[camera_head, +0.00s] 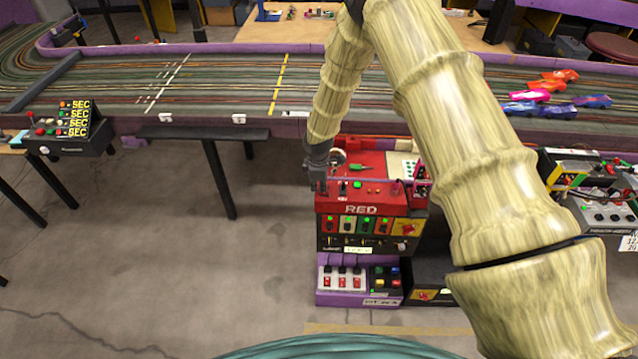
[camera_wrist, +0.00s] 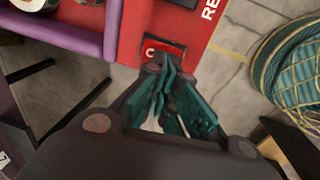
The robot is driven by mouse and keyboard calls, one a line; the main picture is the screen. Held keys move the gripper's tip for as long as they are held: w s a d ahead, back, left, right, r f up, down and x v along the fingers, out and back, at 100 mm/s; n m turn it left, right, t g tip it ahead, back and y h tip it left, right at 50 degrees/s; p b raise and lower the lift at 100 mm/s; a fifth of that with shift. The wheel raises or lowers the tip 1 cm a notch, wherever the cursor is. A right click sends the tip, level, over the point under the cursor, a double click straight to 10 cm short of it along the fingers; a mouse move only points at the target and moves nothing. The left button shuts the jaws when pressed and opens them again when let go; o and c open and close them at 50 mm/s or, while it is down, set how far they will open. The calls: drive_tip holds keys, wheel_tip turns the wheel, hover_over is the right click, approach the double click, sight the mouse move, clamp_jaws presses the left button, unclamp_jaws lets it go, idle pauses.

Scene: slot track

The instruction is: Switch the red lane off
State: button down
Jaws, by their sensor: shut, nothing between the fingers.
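The red lane control box (camera_head: 362,209), marked "RED", stands below the track in the head view. Its top face carries small switches, a lit green lamp (camera_head: 357,184) and small red lamps. My gripper (camera_head: 318,186) is at the top left corner of this box, pointing down. In the wrist view the red panel (camera_wrist: 132,38) lies beyond the fingers. A dark switch plate (camera_wrist: 165,47) with a white mark is set into it, right at my gripper's tips (camera_wrist: 166,64). The teal fingers are together with nothing held. They hide part of the plate, and I cannot tell the switch's position or whether they touch it.
The slot track (camera_head: 220,85) runs across behind, with several cars (camera_head: 555,95) at right. A purple-based box (camera_head: 345,298) sits below the red one. A timer box (camera_head: 65,135) stands at left, another control box (camera_head: 605,211) at right. The floor in front is clear.

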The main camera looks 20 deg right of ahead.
drive_tip(key=shift+r, duration=0.1)
drive_tip(key=r+p, duration=0.2)
drive_tip(key=r, duration=0.1)
drive_tip(key=shift+s+a+r, duration=0.1)
drive_tip(key=shift+s+r, duration=0.2)
drive_tip(key=shift+s, duration=0.05)
drive_tip(key=shift+s+a+r, duration=0.1)
drive_tip(key=shift+s+r, duration=0.1)
drive_tip(key=shift+r, duration=0.45)
wheel_tip(320, 180, up, 9)
drive_tip(key=s+b, duration=0.1)
drive_tip(key=b, duration=0.1)
drive_tip(key=shift+s+a+f+b, duration=0.2)
drive_tip(key=shift+s+a+b, duration=0.05)
drive_tip(key=shift+s+b, duration=0.15)
drive_tip(key=shift+w+f, duration=0.1)
drive_tip(key=b, duration=0.3)
drive_tip(key=shift+w+f, duration=0.2)
drive_tip(key=shift+f, duration=0.05)
drive_tip(key=shift+b, duration=0.8)
drive_tip(key=shift+w+d+r+t+b, duration=0.15)
drive_tip(key=shift+w+r+t+b, duration=0.3)
drive_tip(key=shift+b, duration=0.5)
